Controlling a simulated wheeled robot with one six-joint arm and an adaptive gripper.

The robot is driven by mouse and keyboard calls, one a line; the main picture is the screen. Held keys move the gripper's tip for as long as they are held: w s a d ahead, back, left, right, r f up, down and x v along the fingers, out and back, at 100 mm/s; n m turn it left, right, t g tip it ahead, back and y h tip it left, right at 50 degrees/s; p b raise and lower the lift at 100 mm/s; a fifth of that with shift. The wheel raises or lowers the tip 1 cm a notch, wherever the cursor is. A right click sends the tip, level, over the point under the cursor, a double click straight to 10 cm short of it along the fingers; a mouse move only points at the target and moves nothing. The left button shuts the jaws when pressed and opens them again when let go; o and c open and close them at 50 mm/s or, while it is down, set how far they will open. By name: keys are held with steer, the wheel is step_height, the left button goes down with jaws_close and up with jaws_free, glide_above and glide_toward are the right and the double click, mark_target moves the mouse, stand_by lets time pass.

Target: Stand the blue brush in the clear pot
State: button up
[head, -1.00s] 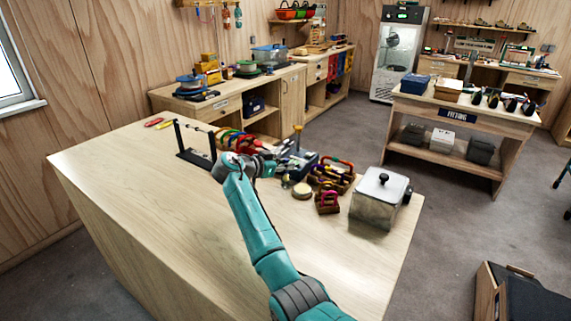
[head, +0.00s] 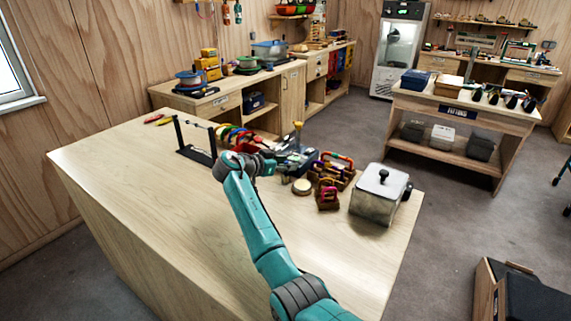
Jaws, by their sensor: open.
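My arm reaches over the workbench (head: 150,195), and my gripper (head: 284,168) is open among the small gear beyond the wrist. Its fingers are small and partly lost against the dark items there. An upright thing with a yellow top (head: 298,128) stands just past the gripper; I cannot tell whether it is a brush. I cannot make out the blue brush or the clear pot for certain; they are too small or hidden in the clutter near the gripper. I see nothing clearly held.
A grey lidded box (head: 378,200) stands at the bench's right end. A black stand (head: 196,155) is at the back left. The bench's left and front are clear.

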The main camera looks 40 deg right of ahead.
steer(key=v, duration=1.2)
stand_by(0.6)
